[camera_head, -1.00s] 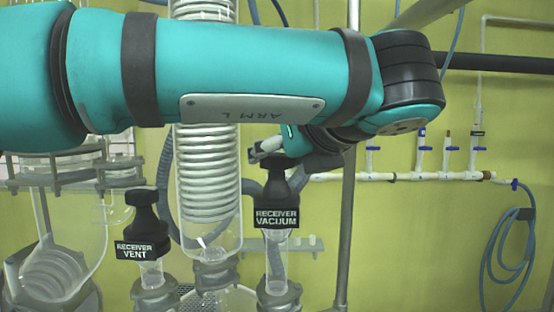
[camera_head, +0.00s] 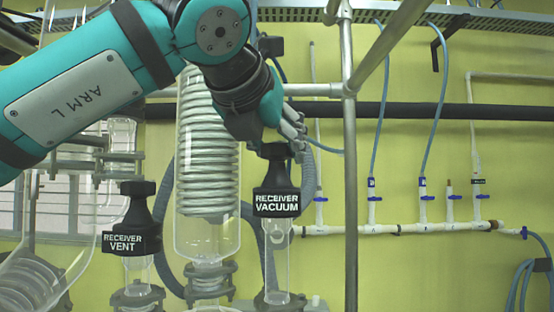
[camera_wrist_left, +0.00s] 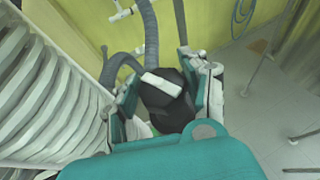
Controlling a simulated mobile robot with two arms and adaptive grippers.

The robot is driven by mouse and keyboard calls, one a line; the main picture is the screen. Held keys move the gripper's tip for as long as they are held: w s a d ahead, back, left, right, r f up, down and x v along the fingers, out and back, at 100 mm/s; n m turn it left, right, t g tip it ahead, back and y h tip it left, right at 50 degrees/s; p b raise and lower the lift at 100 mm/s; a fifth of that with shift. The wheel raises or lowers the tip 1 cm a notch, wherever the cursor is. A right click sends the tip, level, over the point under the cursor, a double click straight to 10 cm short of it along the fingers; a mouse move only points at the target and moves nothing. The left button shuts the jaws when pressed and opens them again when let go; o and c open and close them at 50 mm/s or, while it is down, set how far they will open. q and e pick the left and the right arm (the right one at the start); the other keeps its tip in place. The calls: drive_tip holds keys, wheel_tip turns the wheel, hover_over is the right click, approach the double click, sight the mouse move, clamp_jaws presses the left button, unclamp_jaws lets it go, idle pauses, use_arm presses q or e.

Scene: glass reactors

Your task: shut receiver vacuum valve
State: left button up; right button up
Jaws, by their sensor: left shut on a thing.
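The receiver vacuum valve (camera_head: 276,203) has a black body with a white-lettered label and stands upright on a clear glass neck, right of the coiled condenser. My left gripper (camera_head: 284,142) comes in from the upper left and is at the top of its black knob. In the left wrist view my left gripper (camera_wrist_left: 160,88) is shut on the black knob (camera_wrist_left: 168,108), with a finger on either side. The fingertips are partly hidden in the head view. My right gripper is in neither current view.
The similar receiver vent valve (camera_head: 132,240) stands to the left. The glass coil condenser (camera_head: 208,150) is close beside the vacuum valve. A vertical metal post (camera_head: 350,200) stands to the right. White piping with blue taps (camera_head: 400,229) runs along the yellow wall.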

use_arm(q)
drive_tip(key=shift+f+m+g+h, duration=0.1)
drive_tip(key=shift+m+g+h, duration=0.6)
drive_tip(key=shift+m+h, duration=0.5)
drive_tip(key=shift+h, duration=0.3)
drive_tip(key=o, duration=1.2)
drive_tip(key=shift+w, duration=0.1)
